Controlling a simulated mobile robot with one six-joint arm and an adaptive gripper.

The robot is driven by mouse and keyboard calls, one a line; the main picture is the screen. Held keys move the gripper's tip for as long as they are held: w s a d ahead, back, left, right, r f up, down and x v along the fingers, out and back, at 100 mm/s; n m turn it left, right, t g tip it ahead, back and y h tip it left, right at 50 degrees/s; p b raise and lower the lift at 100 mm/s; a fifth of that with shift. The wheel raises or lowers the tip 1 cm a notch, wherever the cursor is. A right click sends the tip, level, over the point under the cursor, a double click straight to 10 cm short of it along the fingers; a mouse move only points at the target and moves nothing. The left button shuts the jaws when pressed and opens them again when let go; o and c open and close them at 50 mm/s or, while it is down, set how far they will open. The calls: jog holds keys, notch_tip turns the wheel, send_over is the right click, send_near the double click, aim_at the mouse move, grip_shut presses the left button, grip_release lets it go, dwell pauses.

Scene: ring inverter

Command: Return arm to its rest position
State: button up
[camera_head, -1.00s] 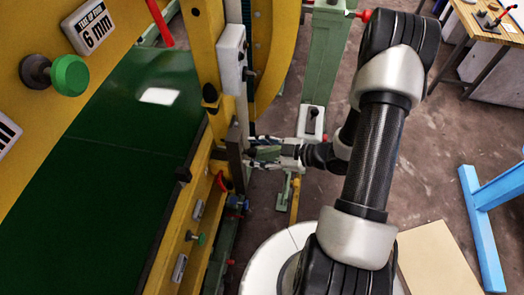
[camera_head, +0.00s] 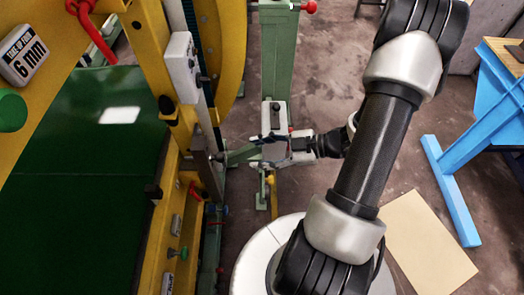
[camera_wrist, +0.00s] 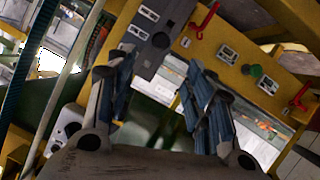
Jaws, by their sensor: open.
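My gripper (camera_head: 262,148) is near the middle of the head view, beside the yellow machine frame and in front of the green post. In the wrist view my gripper (camera_wrist: 158,88) shows two separated fingers with blue-grey pads and nothing between them. Beyond the fingers is a yellow panel (camera_wrist: 225,30) with red handles, a green knob and small labels. My arm runs from the lower middle of the head view up to the right and bends back to the gripper. Its far upper links are partly cut off by the top edge.
The yellow machine (camera_head: 188,140) with its green bed (camera_head: 80,190) fills the left. A green post (camera_head: 277,60) stands behind the gripper. A blue stand (camera_head: 452,195) and a tan board (camera_head: 428,245) are at right. Brown floor (camera_head: 325,95) is bare between post and arm.

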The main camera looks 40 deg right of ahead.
dwell(0.3)
jog(key=w+d+r+m+h, duration=0.2)
jog(key=w+d+r+h, duration=0.3)
jog(key=w+d+h, duration=0.3)
notch_tip(320, 180, up, 10)
jog(key=w+m+h, duration=0.2)
jog(key=m+h, duration=0.2)
jog(key=h, duration=0.1)
jog(key=s+a+r+m+g+h, duration=0.2)
jog(key=s+a+r+m, duration=0.35)
jog(key=s, duration=0.25)
jog(key=s+a+r+m+g+y, duration=0.1)
jog(key=s+a+y, duration=0.3)
jog(key=s+a, duration=0.9)
jog(key=shift+a+r+m+g+y, duration=0.15)
jog(key=shift+a+m+g+y, duration=0.15)
jog(key=shift+a+m+g, duration=0.35)
jog(key=shift+d, duration=0.2)
jog(key=shift+c, duration=0.2)
